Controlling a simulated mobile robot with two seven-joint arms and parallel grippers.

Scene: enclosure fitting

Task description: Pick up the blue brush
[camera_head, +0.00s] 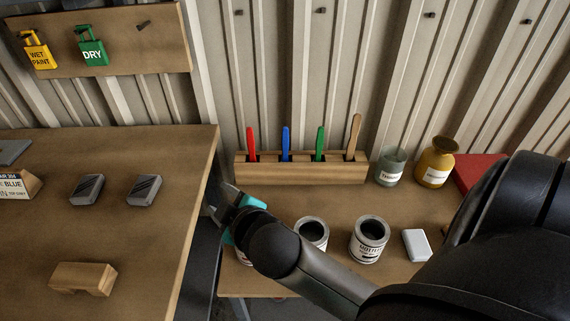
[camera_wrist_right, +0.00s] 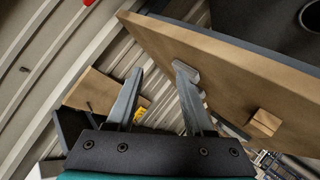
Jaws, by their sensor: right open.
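The blue brush (camera_head: 286,143) stands upright in a slot of the wooden rack (camera_head: 300,172) at the back of the right table, its blue handle showing above the block. Its lower part is hidden in the rack. My right gripper (camera_head: 224,200) is to the left of the rack and nearer the camera, by the gap between the two tables. It also shows in the right wrist view (camera_wrist_right: 158,76), its two fingers apart with nothing between them. The brush does not show in that view. My left gripper is not in view.
A red brush (camera_head: 251,142), a green brush (camera_head: 319,142) and a wooden-handled brush (camera_head: 353,136) share the rack. A glass jar (camera_head: 391,170), a yellow bottle (camera_head: 434,165) and open cans (camera_head: 369,239) stand nearby. The left table's edge (camera_head: 203,200) is close to my right gripper.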

